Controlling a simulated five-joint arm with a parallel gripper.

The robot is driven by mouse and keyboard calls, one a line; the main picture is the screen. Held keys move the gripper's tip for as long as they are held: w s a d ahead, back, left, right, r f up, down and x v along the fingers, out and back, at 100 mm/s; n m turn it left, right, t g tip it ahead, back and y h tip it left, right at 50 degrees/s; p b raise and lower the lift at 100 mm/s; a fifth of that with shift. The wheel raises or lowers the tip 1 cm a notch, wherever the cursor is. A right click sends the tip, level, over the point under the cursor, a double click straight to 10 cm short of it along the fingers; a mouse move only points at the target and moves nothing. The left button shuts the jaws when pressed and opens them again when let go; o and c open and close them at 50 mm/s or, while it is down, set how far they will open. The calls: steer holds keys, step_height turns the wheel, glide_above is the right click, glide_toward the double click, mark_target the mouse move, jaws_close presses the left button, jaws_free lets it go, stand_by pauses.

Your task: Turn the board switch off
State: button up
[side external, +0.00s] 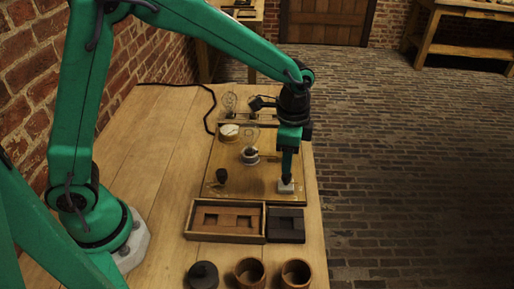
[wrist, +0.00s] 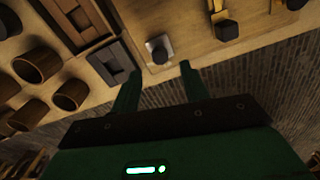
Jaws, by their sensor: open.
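The board (side external: 232,187) is a wooden panel lying on the bench. What looks like its switch, a small pale block (side external: 286,187) with a dark top, sits at the board's right front corner. In the wrist view the switch (wrist: 159,50) shows a pale base and dark knob, just beyond and between my finger tips. My gripper (side external: 287,178) points down over it. The gripper (wrist: 160,69) is open, with one finger on either side and nothing held. Contact with the switch, and its on or off position, cannot be told.
A wooden tray (side external: 193,219) and a dark block (side external: 286,226) lie in front. Wooden jars (side external: 249,273) stand nearer.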

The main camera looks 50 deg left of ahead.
steer(key=shift+r, duration=1.2)
steer(key=s+a+r+n+t, duration=0.2)
steer(key=s+a+r+n, duration=0.3)
steer(key=s+a+r, duration=0.3)
steer(key=s+a+r+n+t, duration=0.3)
steer(key=s+a+n, duration=0.3)
steer(key=s, duration=0.5)
steer(key=shift+a+r+t, duration=0.2)
steer(key=shift+a+t, duration=0.1)
steer(key=shift+a, duration=0.3)
